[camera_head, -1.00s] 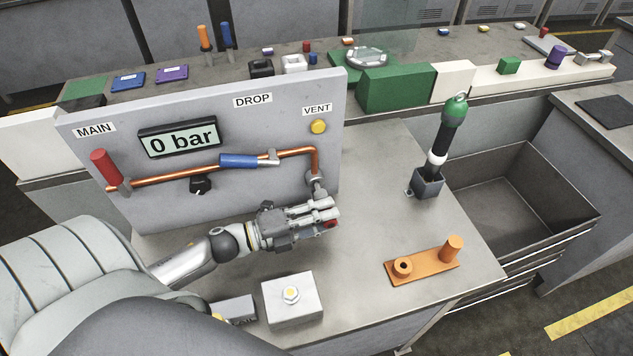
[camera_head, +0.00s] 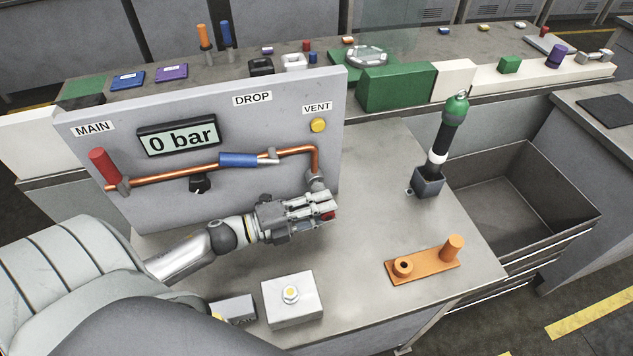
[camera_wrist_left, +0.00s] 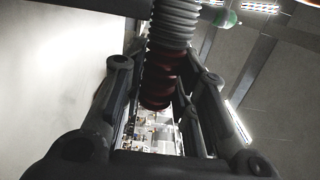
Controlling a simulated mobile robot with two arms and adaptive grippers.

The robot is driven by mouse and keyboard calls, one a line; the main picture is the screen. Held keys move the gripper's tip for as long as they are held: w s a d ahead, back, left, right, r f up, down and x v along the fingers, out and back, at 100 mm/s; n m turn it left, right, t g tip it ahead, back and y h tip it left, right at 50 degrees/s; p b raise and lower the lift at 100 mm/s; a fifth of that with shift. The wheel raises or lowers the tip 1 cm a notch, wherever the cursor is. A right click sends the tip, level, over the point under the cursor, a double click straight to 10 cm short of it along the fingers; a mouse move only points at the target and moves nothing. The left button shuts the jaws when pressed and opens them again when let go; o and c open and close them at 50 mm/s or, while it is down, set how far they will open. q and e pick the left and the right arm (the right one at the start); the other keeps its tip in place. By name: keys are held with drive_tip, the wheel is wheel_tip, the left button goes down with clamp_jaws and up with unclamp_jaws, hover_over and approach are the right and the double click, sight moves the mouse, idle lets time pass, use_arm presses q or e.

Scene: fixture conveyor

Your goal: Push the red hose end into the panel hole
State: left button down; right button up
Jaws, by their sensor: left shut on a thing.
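The grey upright panel (camera_head: 225,110) stands on the bench with a copper pipe (camera_head: 145,178) across its face. A grey fitting or hose section (camera_head: 316,181) shows below the pipe's right end. My left gripper (camera_head: 322,210) is in front of the panel's lower right and shut on the red hose end (camera_head: 329,216), which shows only as a small patch by the fingertips. In the left wrist view, the grey ribbed hose (camera_wrist_left: 175,25) runs down to the red end (camera_wrist_left: 160,80) between the fingers (camera_wrist_left: 158,95). I cannot make out the panel hole. My right gripper is not in view.
A white block with a nut (camera_head: 292,298) sits on the bench in front of my left arm. An orange bracket (camera_head: 425,265) and a green-topped tool in a grey holder (camera_head: 428,182) stand to the right. Bare bench lies between the gripper and bracket.

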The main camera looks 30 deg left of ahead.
use_arm(q)
drive_tip(key=shift+w+a, duration=0.2)
idle(1.3)
drive_tip(key=c, duration=1.1)
unclamp_jaws()
drive_tip(key=v, duration=1)
drive_tip(key=shift+s+a, duration=0.25)
drive_tip(key=shift+s, duration=0.05)
drive_tip(key=shift+s+a, duration=0.4)
drive_tip(key=shift+s, duration=0.1)
